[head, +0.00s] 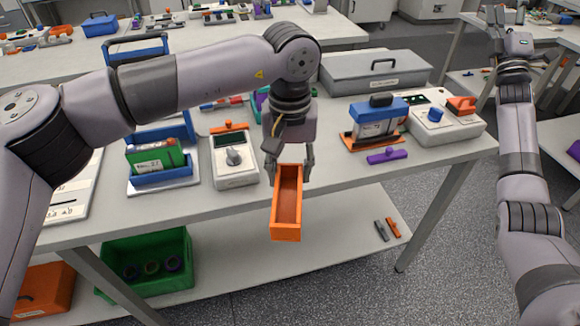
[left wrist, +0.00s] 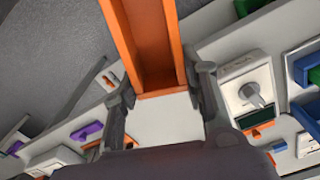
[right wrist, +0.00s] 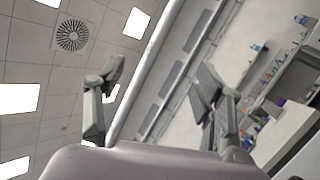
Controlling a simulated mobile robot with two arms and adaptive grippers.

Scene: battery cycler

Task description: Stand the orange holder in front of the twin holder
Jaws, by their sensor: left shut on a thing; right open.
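The orange holder (head: 286,234) is a long, open, narrow trough. My left gripper (head: 290,176) is shut on it, and it sticks out past the table's front edge with its open side up. In the left wrist view the holder (left wrist: 122,42) runs away from between the two fingers. A holder with an orange base (head: 350,141) stands on the table to the right, with a blue-topped battery in it. A blue holder (head: 160,178) with a green battery stands to the left. I cannot tell for certain which is the twin holder. My right gripper (right wrist: 160,78) is open and empty, raised away from the table.
A white device with a knob (head: 235,172) stands left of my left gripper. A purple piece (head: 387,155) lies near the front edge, and another white device (head: 435,125) stands at right. A green crate (head: 150,270) sits on the lower shelf. The tabletop front right of the gripper is bare.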

